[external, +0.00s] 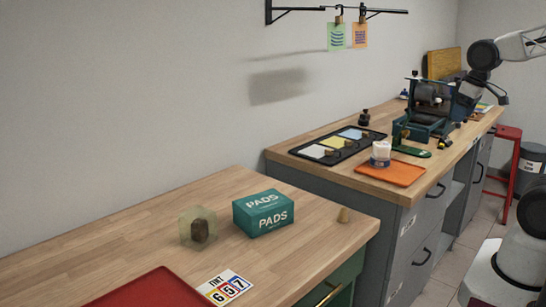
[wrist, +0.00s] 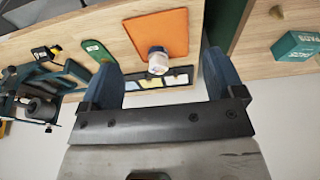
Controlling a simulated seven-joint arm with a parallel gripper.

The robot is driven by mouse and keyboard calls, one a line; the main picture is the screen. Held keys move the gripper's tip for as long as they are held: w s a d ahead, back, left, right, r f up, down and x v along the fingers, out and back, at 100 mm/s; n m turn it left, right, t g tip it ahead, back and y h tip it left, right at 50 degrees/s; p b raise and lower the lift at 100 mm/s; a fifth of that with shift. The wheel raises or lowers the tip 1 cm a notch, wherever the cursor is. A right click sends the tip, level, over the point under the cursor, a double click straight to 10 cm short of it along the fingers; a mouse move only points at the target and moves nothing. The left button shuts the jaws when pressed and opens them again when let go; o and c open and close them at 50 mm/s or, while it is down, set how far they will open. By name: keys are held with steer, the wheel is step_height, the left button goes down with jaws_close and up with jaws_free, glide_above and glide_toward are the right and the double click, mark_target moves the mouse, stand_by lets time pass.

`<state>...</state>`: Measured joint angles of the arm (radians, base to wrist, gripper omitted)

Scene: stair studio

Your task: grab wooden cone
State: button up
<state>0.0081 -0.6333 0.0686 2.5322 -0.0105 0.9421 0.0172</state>
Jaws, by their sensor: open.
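The wooden cone (external: 344,214) is small and tan and stands near the right corner of the near wooden counter, to the right of the teal PADS box (external: 263,213). In the wrist view a small tan piece at the top right, likely the cone (wrist: 276,11), shows near the teal box (wrist: 297,46). My gripper (wrist: 160,62) is open, with its two blue fingers apart and nothing held between them. It is over the far counter, well away from the cone. In the external view my gripper (external: 464,106) is small and partly blends with the dark equipment behind it.
A gap separates the counters. A clear lump (external: 198,228) and red tray (external: 150,290) are left of the cone.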

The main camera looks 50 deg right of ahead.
steer(key=c, duration=0.6)
steer(key=shift+o, duration=0.2)
